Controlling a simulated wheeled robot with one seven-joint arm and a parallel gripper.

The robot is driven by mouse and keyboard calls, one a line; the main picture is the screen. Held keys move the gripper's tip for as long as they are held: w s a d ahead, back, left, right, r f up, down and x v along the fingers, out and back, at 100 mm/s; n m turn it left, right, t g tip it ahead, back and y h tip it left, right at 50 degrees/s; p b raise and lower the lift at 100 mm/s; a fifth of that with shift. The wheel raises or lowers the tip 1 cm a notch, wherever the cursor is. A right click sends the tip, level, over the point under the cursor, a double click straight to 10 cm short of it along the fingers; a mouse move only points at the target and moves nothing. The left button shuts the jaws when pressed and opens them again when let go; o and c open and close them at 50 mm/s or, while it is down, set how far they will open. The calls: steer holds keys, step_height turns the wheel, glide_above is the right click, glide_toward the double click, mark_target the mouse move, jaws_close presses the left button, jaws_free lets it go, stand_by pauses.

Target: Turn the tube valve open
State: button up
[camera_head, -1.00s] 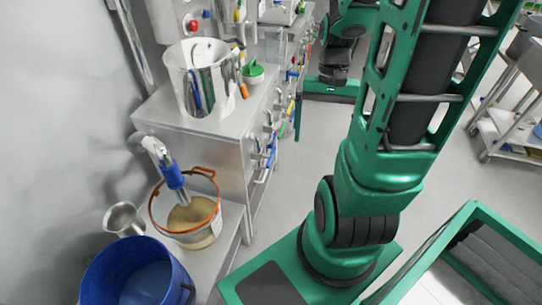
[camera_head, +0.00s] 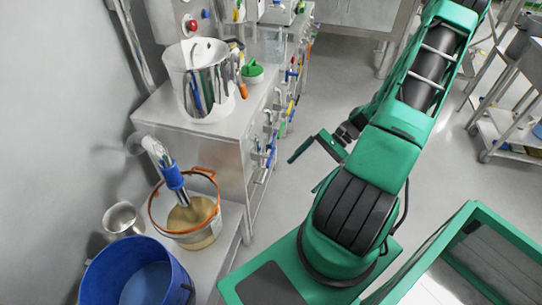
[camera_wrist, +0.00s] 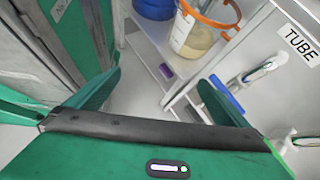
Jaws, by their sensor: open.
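In the wrist view, a label reading TUBE (camera_wrist: 299,46) is on the pale cabinet side at the right. A white valve fitting (camera_wrist: 262,70) sits below it, and a blue handle (camera_wrist: 228,96) shows beside its left end. I cannot tell for sure that they are one valve. In the head view, a row of valves with coloured handles runs along the cabinet side, with a blue handle (camera_head: 270,152) nearest. My gripper (camera_wrist: 158,95) is open and empty, its fingers wide apart; the right finger is close to the blue handle in the picture. In the head view my gripper (camera_head: 318,147) is right of the cabinet, apart from the valves.
A trolley (camera_head: 510,140) stands far right.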

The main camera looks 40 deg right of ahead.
steer(key=w+f+m+t+y, duration=0.2)
steer(key=w+f+m+t, duration=0.1)
steer(key=f+m+t, duration=0.15)
steer(key=m+t+h, duration=0.1)
steer(key=m+t, duration=0.5)
steer(key=t, duration=0.2)
glide_toward(271, 156)
steer(key=x, duration=1)
steer(key=shift+w, duration=0.15)
